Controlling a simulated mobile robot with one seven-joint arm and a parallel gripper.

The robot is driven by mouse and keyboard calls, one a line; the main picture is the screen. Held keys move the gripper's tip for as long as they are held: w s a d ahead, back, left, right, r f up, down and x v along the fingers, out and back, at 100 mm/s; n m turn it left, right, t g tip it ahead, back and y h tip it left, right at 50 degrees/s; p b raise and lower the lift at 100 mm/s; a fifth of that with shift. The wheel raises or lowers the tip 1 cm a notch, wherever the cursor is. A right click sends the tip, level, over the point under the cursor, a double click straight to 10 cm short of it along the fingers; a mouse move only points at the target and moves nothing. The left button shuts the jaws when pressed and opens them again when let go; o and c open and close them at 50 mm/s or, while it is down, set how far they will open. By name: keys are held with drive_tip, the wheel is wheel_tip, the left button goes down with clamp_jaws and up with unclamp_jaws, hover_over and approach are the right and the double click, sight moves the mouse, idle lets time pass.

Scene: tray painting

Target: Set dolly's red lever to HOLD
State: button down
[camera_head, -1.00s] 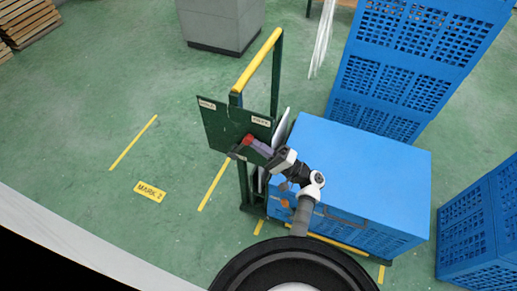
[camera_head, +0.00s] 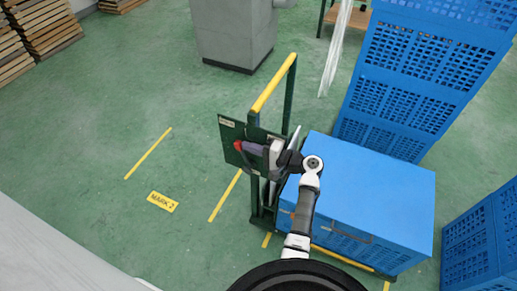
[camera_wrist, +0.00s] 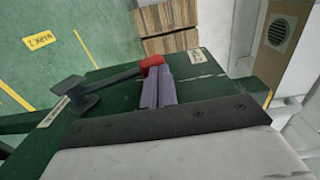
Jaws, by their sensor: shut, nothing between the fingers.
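The dolly's dark green panel (camera_head: 229,134) stands upright by the yellow-topped handle. The lever's red knob (camera_head: 238,145) is low on the panel's left part. In the wrist view the red knob (camera_wrist: 152,62) ends a dark lever arm (camera_wrist: 118,76) on a grey pivot. My gripper (camera_head: 245,148) is shut and empty, with its purple fingertips (camera_wrist: 160,75) right beside the knob, seemingly touching it. A small label (camera_head: 226,122) is at the panel's upper left; another label (camera_wrist: 197,55) shows in the wrist view. I cannot read them. My gripper hides the panel's right part.
A blue crate (camera_head: 375,185) sits on the dolly, right of the panel. Tall blue crates (camera_head: 405,75) stand behind, another (camera_head: 480,235) at right. A grey cabinet (camera_head: 232,30) is at the back. The floor left of the panel, around the MARK 2 sign (camera_head: 162,202), is clear.

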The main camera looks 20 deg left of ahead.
sight(240, 144)
drive_tip(key=shift+a+r+h, duration=0.1)
drive_tip(key=shift+a+h, duration=0.6)
drive_tip(key=shift+a, duration=0.65)
drive_tip(key=shift+a, duration=0.15)
drive_tip(key=shift+p, duration=0.3)
